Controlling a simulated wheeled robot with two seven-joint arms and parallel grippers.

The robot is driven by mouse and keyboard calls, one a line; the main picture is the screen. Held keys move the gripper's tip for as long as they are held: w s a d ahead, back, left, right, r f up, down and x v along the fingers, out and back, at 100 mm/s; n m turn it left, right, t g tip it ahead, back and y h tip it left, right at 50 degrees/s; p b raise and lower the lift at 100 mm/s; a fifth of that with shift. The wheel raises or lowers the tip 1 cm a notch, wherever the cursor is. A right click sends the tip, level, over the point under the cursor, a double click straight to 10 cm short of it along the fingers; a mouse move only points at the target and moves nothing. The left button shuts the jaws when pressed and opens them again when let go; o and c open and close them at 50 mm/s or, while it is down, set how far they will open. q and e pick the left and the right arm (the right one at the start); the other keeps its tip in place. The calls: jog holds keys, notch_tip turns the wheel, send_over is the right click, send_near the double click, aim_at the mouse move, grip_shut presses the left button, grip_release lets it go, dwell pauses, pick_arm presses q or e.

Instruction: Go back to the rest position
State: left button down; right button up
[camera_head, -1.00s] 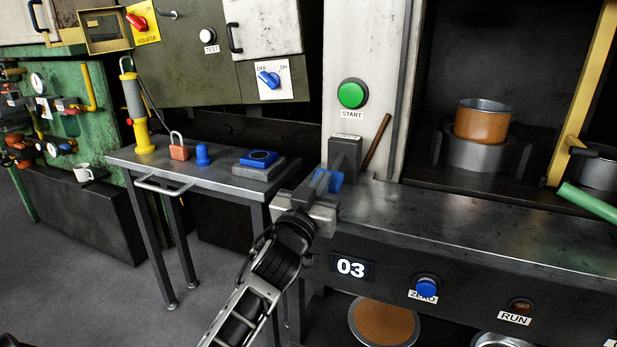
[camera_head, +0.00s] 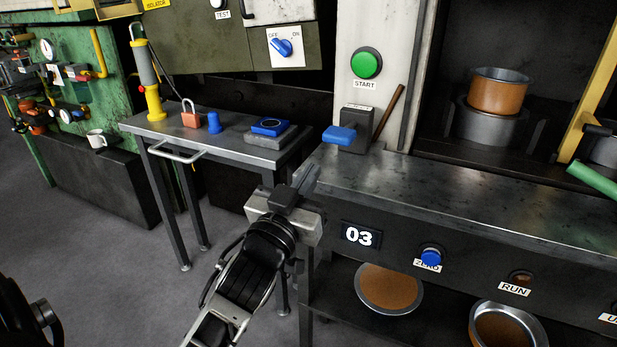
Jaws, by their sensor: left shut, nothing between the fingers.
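My left gripper (camera_head: 303,184) is shut and empty.
The side table (camera_head: 228,148) holds a red padlock (camera_head: 190,117), a blue peg (camera_head: 214,124) and a blue-topped block (camera_head: 270,128). The bench top (camera_head: 430,185) is clear. An orange pot (camera_head: 498,92) sits in the bay. Round pans (camera_head: 388,290) lie below the bench.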

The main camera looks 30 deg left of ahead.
dwell(0.6)
pick_arm(q)
jog(key=s+d+f+m+g+h+p, duration=0.2)
jog(key=s+d+f+g, duration=0.3)
jog(key=f, duration=0.5)
jog(key=s+d+f+m+g+h+p, duration=0.1)
jog(key=s+d+f+g+h+p, duration=0.2)
jog(key=s+d+f, duration=0.5)
notch_tip(320, 180, down, 3)
jog(key=shift+s+d+r+m+g+h+p, duration=0.15)
jog(key=shift+s+m+g+h+p, duration=0.35)
jog(key=shift+s+g, duration=0.55)
pick_arm(e)
jog(key=shift+d+r+g, duration=0.15)
jog(key=shift+r, duration=0.35)
jog(key=shift+d+r+g, duration=0.15)
jog(key=shift+r, duration=0.35)
